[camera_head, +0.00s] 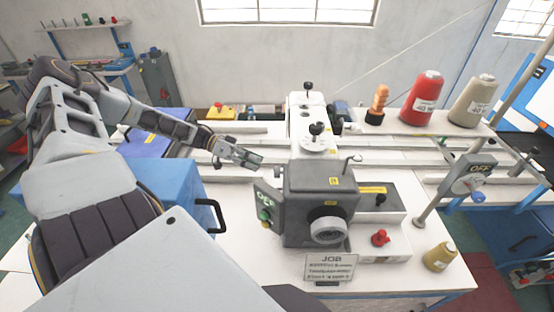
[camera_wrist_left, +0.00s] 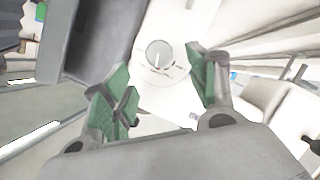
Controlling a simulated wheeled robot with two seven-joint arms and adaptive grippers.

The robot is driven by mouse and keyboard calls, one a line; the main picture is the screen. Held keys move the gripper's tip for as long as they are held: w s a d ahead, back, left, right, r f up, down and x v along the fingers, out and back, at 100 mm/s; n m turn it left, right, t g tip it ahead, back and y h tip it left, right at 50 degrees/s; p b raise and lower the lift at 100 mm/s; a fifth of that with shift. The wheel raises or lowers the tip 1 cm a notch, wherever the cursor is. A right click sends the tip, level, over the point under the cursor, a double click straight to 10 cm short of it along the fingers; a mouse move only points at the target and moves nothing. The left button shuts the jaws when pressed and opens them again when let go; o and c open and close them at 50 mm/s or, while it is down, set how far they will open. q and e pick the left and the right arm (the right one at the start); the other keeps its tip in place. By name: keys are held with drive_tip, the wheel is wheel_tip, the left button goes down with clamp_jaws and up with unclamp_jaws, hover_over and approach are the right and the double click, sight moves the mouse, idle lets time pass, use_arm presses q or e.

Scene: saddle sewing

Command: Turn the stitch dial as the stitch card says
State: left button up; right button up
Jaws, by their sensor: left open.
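In the left wrist view a round grey dial (camera_wrist_left: 159,53) with a pale pointer line sits on a white surface with small dark marks around it, too blurred to read. In the head view a dark knob on a white round plate (camera_head: 318,146) stands behind the grey machine head; it appears to be this dial. My left gripper (camera_head: 244,156) is left of it, apart from it. In the left wrist view its green-padded fingers (camera_wrist_left: 165,95) are open and empty, with the dial beyond them. The card headed JOB (camera_head: 331,268) stands at the front; its smaller lines are unreadable. My right gripper is not visible.
The grey machine head (camera_head: 318,190) with a round handwheel is close to my left gripper. Red (camera_head: 423,98) and beige (camera_head: 472,100) thread cones stand behind. A red knob (camera_head: 380,238) and tan spool (camera_head: 439,257) are in front.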

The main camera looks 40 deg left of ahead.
sight(277, 171)
use_arm(q)
drive_tip(key=shift+b+x, duration=1.2)
drive_tip(key=shift+x, duration=3.15)
drive_tip(key=shift+c, duration=1.2)
drive_tip(key=c, duration=0.8)
